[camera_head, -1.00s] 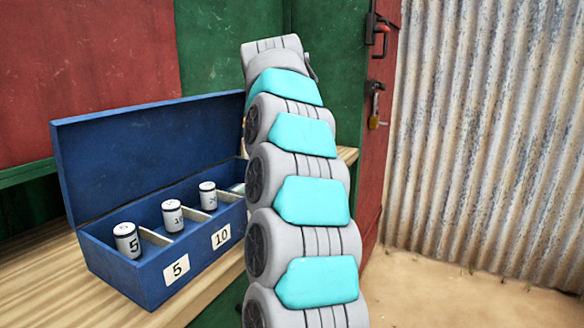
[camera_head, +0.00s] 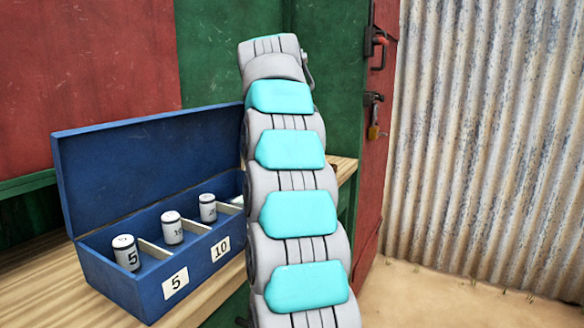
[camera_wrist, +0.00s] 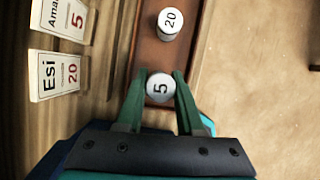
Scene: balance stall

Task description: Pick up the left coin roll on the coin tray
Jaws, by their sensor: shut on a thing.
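In the wrist view, my gripper (camera_wrist: 160,82) has its two green fingers on either side of a white coin roll marked 5 (camera_wrist: 159,88). It is shut on that roll, which I see end-on from above. The brown coin tray (camera_wrist: 150,57) lies beneath it. A second white coin roll marked 20 (camera_wrist: 170,23) stands on the tray, beyond the held one and apart from it. I cannot tell whether the held roll touches the tray. In the head view my arm hides the tray, and my gripper does not show.
Cards marked Esi 20 (camera_wrist: 58,76) and Ama 5 (camera_wrist: 64,20) stand on the wooden counter left of the tray. The head view shows an open blue box (camera_head: 150,297) holding several white rolls in compartments. A corrugated wall (camera_head: 490,140) is at right.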

